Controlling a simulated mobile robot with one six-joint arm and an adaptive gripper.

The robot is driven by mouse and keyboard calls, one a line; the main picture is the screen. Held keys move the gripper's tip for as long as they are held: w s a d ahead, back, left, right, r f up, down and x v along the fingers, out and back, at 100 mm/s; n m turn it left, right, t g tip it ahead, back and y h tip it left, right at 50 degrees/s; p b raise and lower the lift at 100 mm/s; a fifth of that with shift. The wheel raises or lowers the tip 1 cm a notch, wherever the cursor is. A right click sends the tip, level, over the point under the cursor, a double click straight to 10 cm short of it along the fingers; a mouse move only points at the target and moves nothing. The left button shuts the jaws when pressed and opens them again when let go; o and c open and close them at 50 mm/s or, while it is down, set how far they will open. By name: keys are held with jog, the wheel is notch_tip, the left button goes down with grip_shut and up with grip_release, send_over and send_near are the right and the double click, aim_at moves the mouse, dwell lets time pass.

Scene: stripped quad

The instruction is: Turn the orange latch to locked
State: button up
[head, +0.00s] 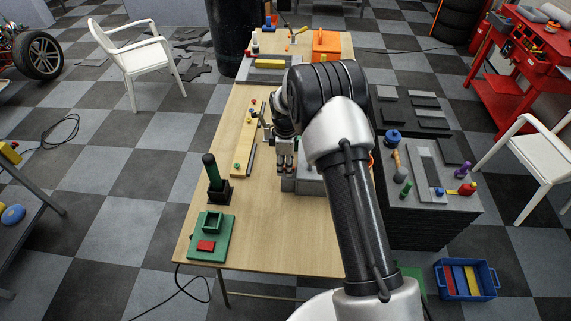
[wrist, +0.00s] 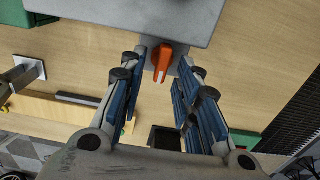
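The orange latch (wrist: 164,60) is a small knob with a white mark on its lower part, on the edge of a grey box (wrist: 205,12). It points roughly up and down in the wrist view, tilted slightly. My gripper (wrist: 161,72) is open, with a finger on each side of the latch and gaps on both sides. I cannot tell how deep the latch sits between the fingers. In the head view, my gripper (head: 285,163) is beside the grey box (head: 308,182), and my arm hides the latch and part of the box.
A long wooden board (head: 243,150) with small pegs lies left of the gripper. A dark green cylinder in a black holder (head: 217,190) and a green plate (head: 209,250) stand on the table's front left. An orange box (head: 326,43) is at the back. Bare tabletop (head: 285,235) lies in front.

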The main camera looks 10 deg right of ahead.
jog(key=shift+c, duration=0.6)
grip_shut()
jog(key=shift+m, duration=0.3)
jog(key=m, duration=0.1)
jog(key=m+b, duration=0.1)
jog(key=m, duration=0.1)
jog(key=m+b, duration=0.1)
jog(key=m, duration=0.1)
jog(key=shift+w+d, duration=0.15)
jog(key=shift+w, duration=0.1)
jog(key=m, duration=0.6)
jog(key=shift+w+d+b, duration=0.1)
jog(key=shift+d+b, duration=0.15)
jog(key=shift+b, duration=0.15)
jog(key=shift+m, duration=0.3)
jog(key=shift+o, duration=0.6)
grip_release()
